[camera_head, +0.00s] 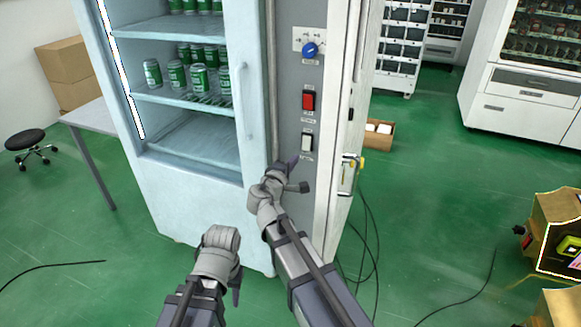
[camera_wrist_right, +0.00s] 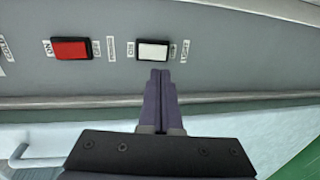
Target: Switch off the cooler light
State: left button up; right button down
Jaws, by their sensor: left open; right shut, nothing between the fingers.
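The white rocker switch (camera_head: 306,142) sits low on the grey control panel at the cooler's right side. It also shows in the right wrist view (camera_wrist_right: 152,51), with a label by it that seems to read LIGHT. My right gripper (camera_head: 293,163) is shut and empty, just below the white switch; in the right wrist view its fingertips (camera_wrist_right: 160,72) are close to the switch's edge. Whether they touch it I cannot tell. The cooler (camera_head: 185,200) holds green cans, and a bright light strip (camera_head: 120,70) glows at its left inner edge. My left gripper (camera_head: 235,290) is low, in front of the cooler, seen mostly from behind.
A red switch (camera_head: 308,100) and a blue knob (camera_head: 309,49) sit above the white switch on the panel. The red switch also shows in the right wrist view (camera_wrist_right: 72,48). A vertical door handle (camera_head: 246,105) is left of the panel. Cables lie on the green floor.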

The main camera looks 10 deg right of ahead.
aim_at(306, 147)
jog(key=b+x, duration=0.1)
jog(key=x, duration=0.7)
jog(key=shift+w+d, duration=0.25)
jog(key=shift+w, duration=0.1)
